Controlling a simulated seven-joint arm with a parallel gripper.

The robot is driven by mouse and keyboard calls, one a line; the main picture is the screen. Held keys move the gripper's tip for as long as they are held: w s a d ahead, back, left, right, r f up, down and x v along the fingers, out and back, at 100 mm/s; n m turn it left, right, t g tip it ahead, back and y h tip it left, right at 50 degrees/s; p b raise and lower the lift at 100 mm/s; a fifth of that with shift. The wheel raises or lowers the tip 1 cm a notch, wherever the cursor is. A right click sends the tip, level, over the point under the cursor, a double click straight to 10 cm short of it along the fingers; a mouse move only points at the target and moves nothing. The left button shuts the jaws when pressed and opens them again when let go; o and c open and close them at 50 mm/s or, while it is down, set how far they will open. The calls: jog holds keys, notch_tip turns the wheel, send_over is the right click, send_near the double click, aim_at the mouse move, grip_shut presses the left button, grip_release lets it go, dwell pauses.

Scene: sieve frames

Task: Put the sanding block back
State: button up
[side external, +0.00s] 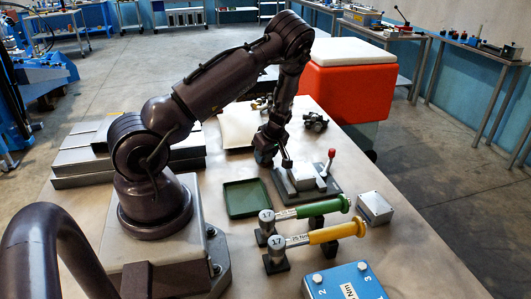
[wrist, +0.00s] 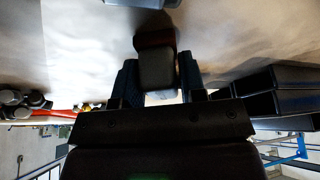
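In the wrist view a small block with a dark grey face and a reddish-brown far part, which looks like the sanding block (wrist: 157,68), sits between the two blue-black fingers of my gripper (wrist: 159,82). Both fingers lie close against its sides, and it appears gripped. In the side view my gripper (side external: 284,160) points down beside the grey fixture with a red-knobbed lever (side external: 305,178); the block is too small and dark to make out there. An empty green tray (side external: 245,198) lies to the left of the fixture.
Green-handled (side external: 325,207) and yellow-handled (side external: 335,233) torque wrenches rest on stands in front. A grey box (side external: 375,207) and a blue box (side external: 345,283) stand nearby. Grey stacked cases (side external: 80,165) are left; an orange cooler (side external: 348,90) stands behind the table.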

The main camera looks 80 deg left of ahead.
jog(key=o, duration=0.4)
jog(key=shift+r, duration=0.15)
jog(key=v, duration=1.2)
jog(key=w+d+r+m+t+h, duration=0.1)
jog(key=d+r+m+t+h, duration=0.3)
jog(key=d+r+m, duration=0.95)
jog(key=s+d+r+m+t, duration=0.1)
jog(key=s+d+r+m, duration=0.3)
jog(key=d, duration=0.3)
jog(key=s+d+r+m+t, duration=0.2)
jog(key=s+d+r+m, duration=0.2)
jog(key=s+d, duration=0.3)
jog(key=shift+d+r+m, duration=0.4)
jog(key=shift+d+m, duration=0.05)
jog(key=shift+d, duration=0.05)
jog(key=shift+s, duration=0.1)
